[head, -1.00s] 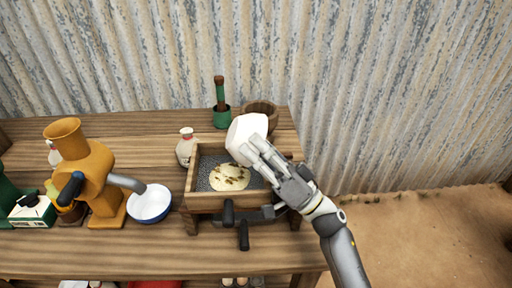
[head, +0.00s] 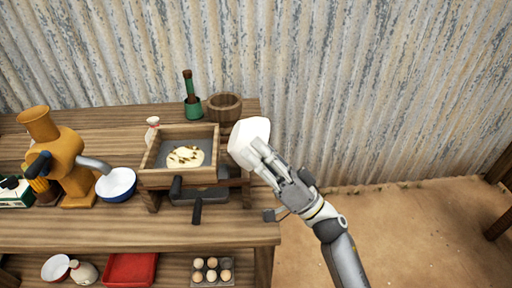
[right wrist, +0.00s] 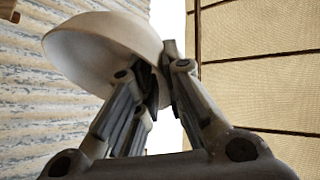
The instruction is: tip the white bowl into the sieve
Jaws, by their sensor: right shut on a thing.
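The white bowl (head: 248,132) is tilted in my right gripper (head: 262,150), which is shut on its rim. The sieve (head: 146,178) is a wooden-framed box on a stand near the table's right end. A pale heap with brown bits (head: 185,157) lies on its mesh. My left gripper is out of view.
A blue-white bowl (head: 116,184) and an orange mill (head: 72,165) stand left. Open ground lies right of the table (head: 230,236).

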